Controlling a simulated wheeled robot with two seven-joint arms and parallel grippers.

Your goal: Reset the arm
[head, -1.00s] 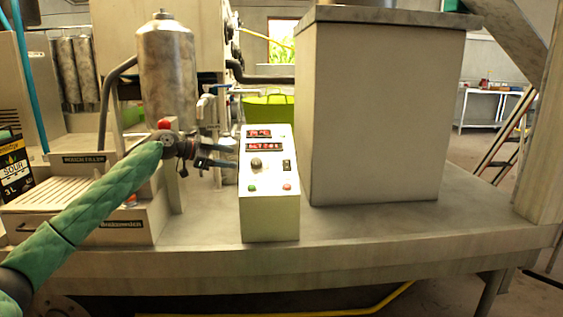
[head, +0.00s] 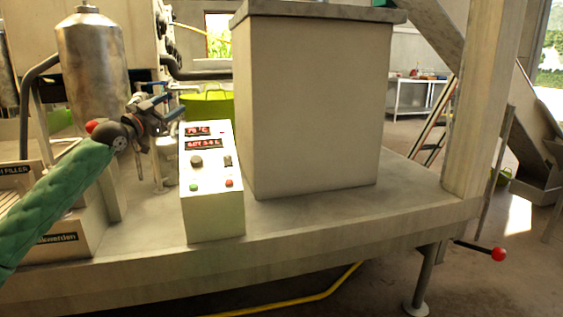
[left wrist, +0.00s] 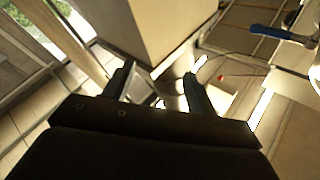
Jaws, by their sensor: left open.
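My left arm, in a green sleeve, comes in from the left in the head view. Its gripper (head: 166,106) is open and empty, raised above the bench just left of the control box. In the left wrist view the two fingers (left wrist: 160,84) stand apart with nothing between them. The white control box (head: 212,215) has red displays, a dark knob, and a green and a red button. The gripper is apart from it. My right gripper is not in view.
A large pale cabinet (head: 315,110) stands on the bench (head: 330,212) right of the control box. A metal cylinder (head: 92,60) stands behind my left arm. A green tub (head: 207,104) is behind the control box. A post (head: 480,100) rises at the right end.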

